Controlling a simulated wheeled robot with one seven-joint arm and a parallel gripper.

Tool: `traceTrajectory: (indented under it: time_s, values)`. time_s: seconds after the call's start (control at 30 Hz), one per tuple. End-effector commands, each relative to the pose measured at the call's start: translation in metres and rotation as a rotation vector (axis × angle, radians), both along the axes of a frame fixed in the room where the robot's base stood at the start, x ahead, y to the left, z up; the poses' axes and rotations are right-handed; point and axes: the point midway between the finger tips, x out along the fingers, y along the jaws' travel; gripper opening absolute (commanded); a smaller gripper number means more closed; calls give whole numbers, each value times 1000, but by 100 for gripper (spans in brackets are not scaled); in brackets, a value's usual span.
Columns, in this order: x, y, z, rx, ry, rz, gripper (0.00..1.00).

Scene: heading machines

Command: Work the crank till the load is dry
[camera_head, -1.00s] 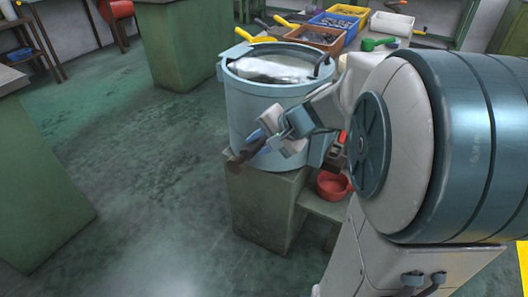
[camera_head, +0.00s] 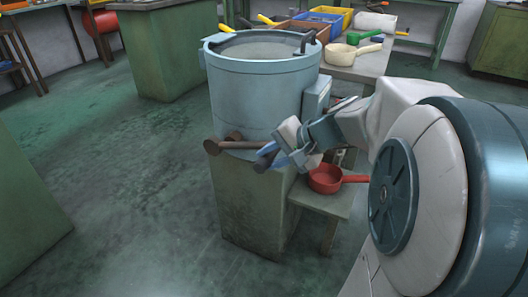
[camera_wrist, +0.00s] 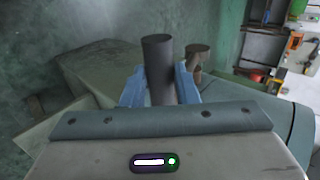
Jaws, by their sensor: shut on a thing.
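A pale blue drum (camera_head: 255,95) stands upright with an open top; a flat grey surface (camera_head: 262,48) shows inside its rim. A brown crank handle (camera_head: 228,147) sticks out to the left, low at the drum's front. My gripper (camera_head: 268,152) is on the handle's right part. In the wrist view, the dark round handle (camera_wrist: 158,70) stands between my blue fingers (camera_wrist: 160,88), which are shut on it. A second brown round stub (camera_wrist: 197,60) shows just behind it. The crank's joint to the drum is hidden.
The drum stands on a green pedestal (camera_head: 255,210). A red pan (camera_head: 325,179) sits on a low shelf to its right. The floor at left is clear.

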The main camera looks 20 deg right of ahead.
Motion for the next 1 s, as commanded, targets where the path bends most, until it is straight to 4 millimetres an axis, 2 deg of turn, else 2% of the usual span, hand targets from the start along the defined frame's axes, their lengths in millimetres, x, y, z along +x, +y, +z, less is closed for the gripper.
traceTrajectory:
  time_s: [0.03, 0.2, 0.77, 0.8, 0.83, 1.0]
  values:
    - [-1, -1, -8, -1, 1, 0, 0]
    - [-3, -4, -15, -1, 1, 0, 0]
    - [-5, -6, -22, -5, 10, -5, 0]
    - [-5, -6, -22, -4, 10, -5, 38]
    - [-5, -6, -22, -3, 9, -5, 46]
    - [-4, -4, -20, -3, 6, 1, 49]
